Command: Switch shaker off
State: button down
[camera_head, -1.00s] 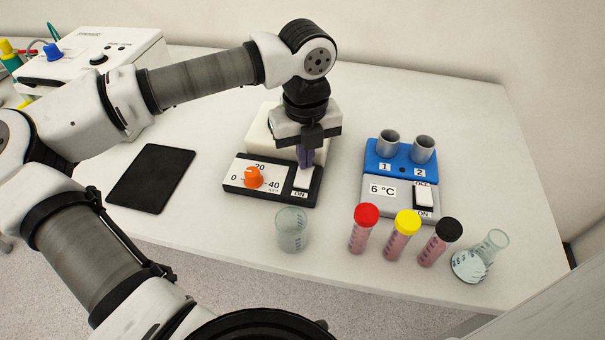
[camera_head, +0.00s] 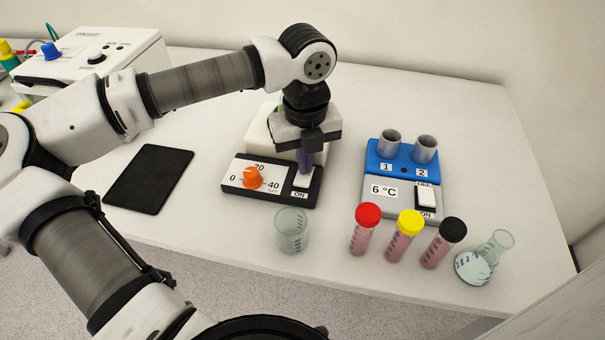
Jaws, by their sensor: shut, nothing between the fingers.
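The shaker (camera_head: 237,180) is a cream device with a black front panel, an orange knob (camera_head: 253,178) on a 0–20–40 scale, and a white rocker switch (camera_head: 303,179) with "ON" printed below it. My gripper (camera_head: 304,165) is shut and points down over the shaker's right side. Its purple-grey fingertips are at the upper end of the switch. I cannot tell whether they touch it. The gripper hides the label above the switch and part of the cream body.
A blue and grey cooler (camera_head: 376,209) reading 6 °C stands to the right. A beaker (camera_head: 291,231), red-, yellow- and black-capped tubes (camera_head: 404,237) and a flask (camera_head: 478,265) stand in front. A black pad (camera_head: 149,180) lies left, a white device (camera_head: 97,50) back left.

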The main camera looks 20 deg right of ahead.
jog(key=shift+r, duration=0.1)
notch_tip(320, 180, up, 7)
jog(key=p, duration=0.3)
dwell(0.4)
dwell(0.4)
